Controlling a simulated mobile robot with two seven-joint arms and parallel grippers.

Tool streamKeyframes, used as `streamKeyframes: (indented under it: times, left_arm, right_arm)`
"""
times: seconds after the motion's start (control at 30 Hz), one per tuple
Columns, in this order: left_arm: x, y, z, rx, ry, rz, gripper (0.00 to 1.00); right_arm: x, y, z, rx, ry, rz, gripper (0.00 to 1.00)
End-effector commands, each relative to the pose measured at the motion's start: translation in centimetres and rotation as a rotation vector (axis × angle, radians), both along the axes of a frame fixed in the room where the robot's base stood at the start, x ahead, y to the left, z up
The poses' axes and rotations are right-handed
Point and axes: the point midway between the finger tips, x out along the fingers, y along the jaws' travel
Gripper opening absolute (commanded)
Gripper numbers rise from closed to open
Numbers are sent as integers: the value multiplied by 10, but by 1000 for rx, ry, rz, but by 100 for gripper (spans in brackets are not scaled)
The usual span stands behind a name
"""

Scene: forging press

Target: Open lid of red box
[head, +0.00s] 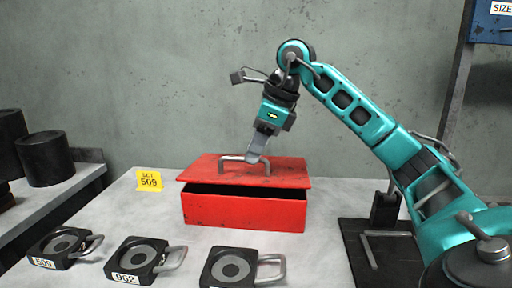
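The red box (243,213) stands on the grey table. Its red lid (290,175) sits slightly raised, with a dark gap showing along the front between lid and box. A grey bar handle (229,158) is on top of the lid. My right gripper (256,158) comes down from above onto the handle and appears shut on it. The fingers partly hide the handle's middle. The inside of the box shows only as a dark strip. My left gripper is not in view.
Several black blocks with metal handles, such as one marked 962 (137,259), line the table's front. Dark cylinders (45,159) sit on a shelf at left. A dark plate (352,240) lies to the right.

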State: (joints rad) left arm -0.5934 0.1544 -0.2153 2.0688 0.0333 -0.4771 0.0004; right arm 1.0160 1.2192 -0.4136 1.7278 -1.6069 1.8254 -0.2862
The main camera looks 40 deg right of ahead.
Motion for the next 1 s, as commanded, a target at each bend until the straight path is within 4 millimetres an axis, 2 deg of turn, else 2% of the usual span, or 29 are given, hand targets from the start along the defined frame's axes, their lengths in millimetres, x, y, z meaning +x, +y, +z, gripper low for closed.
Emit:
streamKeyframes:
  times: [0.03, 0.3, 1.0]
  left_arm:
    - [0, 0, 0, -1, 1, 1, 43]
    - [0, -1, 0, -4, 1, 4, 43]
    - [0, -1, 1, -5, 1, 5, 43]
  right_arm:
    - [0, 0, 0, 0, 0, 0, 25]
    - [0, 0, 0, -1, -1, 0, 0]
    - [1, -2, 2, -2, -4, -4, 0]
